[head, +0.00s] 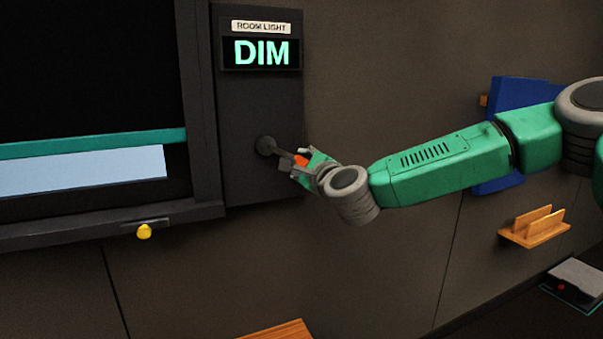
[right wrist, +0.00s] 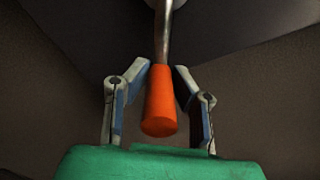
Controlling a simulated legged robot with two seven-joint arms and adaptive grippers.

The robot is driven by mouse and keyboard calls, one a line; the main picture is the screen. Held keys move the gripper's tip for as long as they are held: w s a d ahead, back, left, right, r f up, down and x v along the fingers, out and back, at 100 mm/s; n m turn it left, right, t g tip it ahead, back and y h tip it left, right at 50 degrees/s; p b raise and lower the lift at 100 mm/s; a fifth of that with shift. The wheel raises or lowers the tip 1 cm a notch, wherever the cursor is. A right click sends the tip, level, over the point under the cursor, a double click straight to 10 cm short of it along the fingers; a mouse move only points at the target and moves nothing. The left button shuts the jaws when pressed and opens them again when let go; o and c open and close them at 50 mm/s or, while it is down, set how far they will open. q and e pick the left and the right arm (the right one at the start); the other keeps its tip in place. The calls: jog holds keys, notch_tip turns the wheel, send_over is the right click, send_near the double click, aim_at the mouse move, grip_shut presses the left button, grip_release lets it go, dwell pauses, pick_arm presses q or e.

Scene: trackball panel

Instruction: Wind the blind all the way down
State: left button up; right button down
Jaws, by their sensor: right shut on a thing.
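The dark blind (head: 85,65) covers most of the window, with a teal bar (head: 95,144) along its bottom edge. A pale blue strip (head: 85,172) shows below the bar, above the dark frame. Right of the window, a dark panel (head: 240,105) carries a crank (head: 266,146). Its orange handle (right wrist: 160,100) sits between the fingers of my right gripper (right wrist: 160,80), which is shut on it. In the head view the handle (head: 301,160) is partly hidden by this gripper (head: 297,164). My left gripper is out of view.
A display (head: 261,53) on the panel reads DIM under a ROOM LIGHT label. A yellow knob (head: 144,232) sits under the window frame. A blue board (head: 515,92), a wooden rack (head: 535,226) and a grey device (head: 578,280) are at the right.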

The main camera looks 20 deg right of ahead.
jog(key=f+m+b, duration=0.2)
jog(key=b, duration=0.1)
jog(key=shift+a+m, duration=0.3)
jog(key=shift+a, duration=0.05)
jog(key=shift+a+m+b, duration=0.2)
jog(key=shift+m+b, duration=0.4)
jog(key=c, duration=1.4)
grip_release()
jog(key=shift+o, duration=0.2)
jog(key=shift+s+d, duration=0.1)
jog(key=shift+d, duration=0.05)
